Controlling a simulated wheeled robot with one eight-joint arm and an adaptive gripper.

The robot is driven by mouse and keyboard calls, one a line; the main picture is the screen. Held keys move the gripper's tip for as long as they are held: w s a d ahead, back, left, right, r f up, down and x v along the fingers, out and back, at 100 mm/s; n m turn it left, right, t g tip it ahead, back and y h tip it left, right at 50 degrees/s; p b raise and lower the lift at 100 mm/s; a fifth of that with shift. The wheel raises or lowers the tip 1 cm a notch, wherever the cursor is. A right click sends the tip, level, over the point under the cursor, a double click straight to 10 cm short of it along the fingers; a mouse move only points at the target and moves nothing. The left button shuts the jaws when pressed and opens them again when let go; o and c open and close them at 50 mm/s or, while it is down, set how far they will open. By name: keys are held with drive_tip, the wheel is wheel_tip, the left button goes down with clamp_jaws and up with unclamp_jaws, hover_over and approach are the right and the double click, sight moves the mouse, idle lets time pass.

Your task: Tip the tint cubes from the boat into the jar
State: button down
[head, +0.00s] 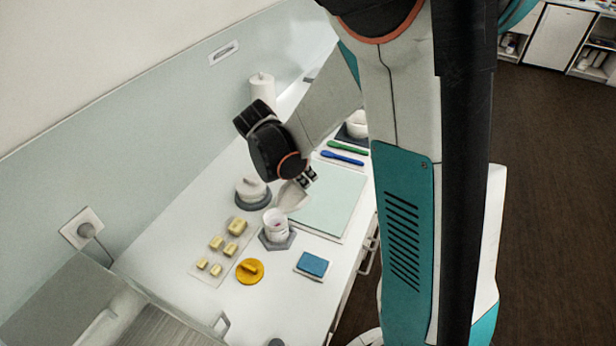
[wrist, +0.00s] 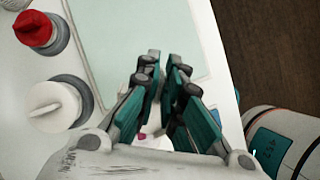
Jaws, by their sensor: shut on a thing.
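My gripper (head: 308,178) is shut on the boat (head: 291,196), a small white scoop-like vessel. The boat is tilted, its low end just above and right of the jar mouth. The jar (head: 274,226) is a small white open pot standing upright on a grey hexagonal mat (head: 276,243). A little pink-purple colour shows at the jar's mouth; I cannot count cubes there. In the wrist view, my gripper (wrist: 164,62) has its teal-padded fingers close together. A small pink bit (wrist: 142,135) shows behind them; whether it is in the boat or the jar, I cannot tell.
A white lidded pot (head: 252,191) stands behind the jar. A tray of pale yellow blocks (head: 236,226) lies left. A yellow lid (head: 250,271) and a blue sponge (head: 313,264) lie in front. A pale green mat (head: 328,198) lies right. A red-lidded pot (wrist: 36,32) shows in the wrist view.

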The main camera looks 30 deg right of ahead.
drive_tip(key=shift+s+a+r+t+h+b, duration=0.1)
drive_tip(key=shift+a+r+h+b, duration=0.35)
drive_tip(key=shift+a+h+b, duration=0.45)
drive_tip(key=shift+s+a+r+t+h+b, duration=0.1)
drive_tip(key=shift+a+r+h+b, duration=0.35)
drive_tip(key=shift+a+h+b, duration=0.45)
drive_tip(key=shift+s+a+r+t+h+b, duration=0.1)
drive_tip(key=shift+a+r+h+b, duration=0.45)
drive_tip(key=shift+h+b, duration=0.45)
drive_tip(key=shift+a+f, duration=0.1)
drive_tip(key=shift+a, duration=0.05)
wheel_tip(320, 180, up, 3)
drive_tip(key=shift+r+p, duration=0.1)
drive_tip(key=shift+p, duration=0.9)
drive_tip(key=d+r+y+p, duration=0.1)
drive_tip(key=y+p, duration=0.2)
drive_tip(key=d+r+y+p, duration=0.1)
drive_tip(key=r+y+p, duration=0.1)
drive_tip(key=y+p, duration=0.1)
drive_tip(key=d+r+g+y+p, duration=0.1)
drive_tip(key=r+y+p, duration=0.1)
drive_tip(key=y+p, duration=0.2)
drive_tip(key=shift+w+y, duration=0.2)
drive_tip(key=shift+y, duration=0.4)
